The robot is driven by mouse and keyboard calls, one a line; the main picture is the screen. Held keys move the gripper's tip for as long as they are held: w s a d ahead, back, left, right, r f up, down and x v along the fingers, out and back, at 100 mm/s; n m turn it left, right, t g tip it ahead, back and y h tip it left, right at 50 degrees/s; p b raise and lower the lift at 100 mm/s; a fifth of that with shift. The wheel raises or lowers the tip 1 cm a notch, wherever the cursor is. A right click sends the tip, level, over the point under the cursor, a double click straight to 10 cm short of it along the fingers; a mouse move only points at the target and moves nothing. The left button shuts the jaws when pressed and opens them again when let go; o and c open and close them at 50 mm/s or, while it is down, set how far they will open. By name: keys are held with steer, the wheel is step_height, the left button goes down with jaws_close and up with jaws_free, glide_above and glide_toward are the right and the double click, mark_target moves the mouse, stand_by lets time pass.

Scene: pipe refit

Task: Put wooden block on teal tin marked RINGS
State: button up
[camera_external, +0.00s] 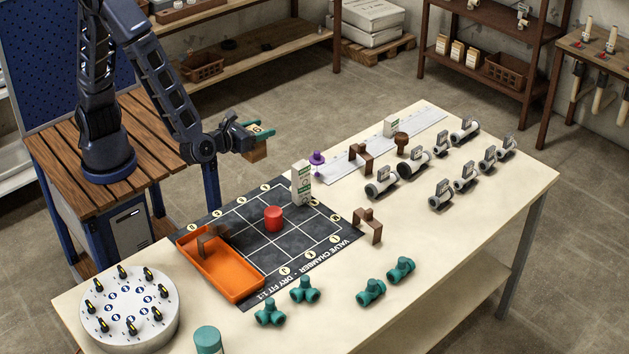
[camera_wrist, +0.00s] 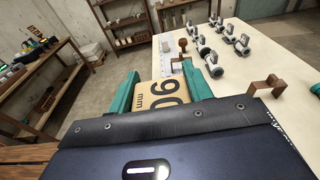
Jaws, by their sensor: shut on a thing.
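My gripper (camera_external: 262,132) is shut on the wooden block (camera_external: 257,152), with teal fingers on either side of it, above the far left edge of the workbench. In the wrist view my gripper (camera_wrist: 160,88) holds the same wooden block (camera_wrist: 165,95), whose face reads "90 mm". A teal tin (camera_external: 207,340) stands at the near edge of the workbench in the external view, cut off by the picture's bottom; no RINGS marking is readable on it. The tin is far from my gripper and is not in the wrist view.
An orange tray (camera_external: 222,267) lies on a black grid mat (camera_external: 262,225) with a red cylinder (camera_external: 273,218) and an upright white box (camera_external: 301,183). A round white carousel (camera_external: 128,308) stands left of the tin. Teal pipe fittings (camera_external: 304,289) lie right of it.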

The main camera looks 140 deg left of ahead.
steer(key=w+d+r+m+t+h, duration=0.1)
steer(key=w+d+r+m+t, duration=0.15)
steer(key=w+d, duration=0.8)
steer(key=w+d+r+m+t, duration=0.15)
steer(key=w+d+t, duration=0.4)
steer(key=w, duration=0.75)
steer(key=w+d+r+m+t+h, duration=0.1)
steer(key=w+d+r+m, duration=0.1)
steer(key=w+d, duration=0.5)
steer(key=w+d+r+m+t+h, duration=0.1)
steer(key=w+d+h, duration=0.1)
steer(key=d, duration=1)
steer(key=w+d+r+m+t+h, duration=0.1)
steer(key=w+d+r+m, duration=0.1)
steer(key=w+d, duration=0.5)
steer(key=shift+t, duration=0.3)
steer(key=f, duration=0.6)
steer(key=s+d+f, duration=0.1)
steer(key=f, duration=0.6)
steer(key=s+d+f, duration=0.1)
steer(key=f, duration=0.6)
steer(key=shift+f, duration=0.15)
steer(key=o, duration=1.1)
steer(key=shift+s, duration=0.1)
steer(key=shift+c, duration=0.2)
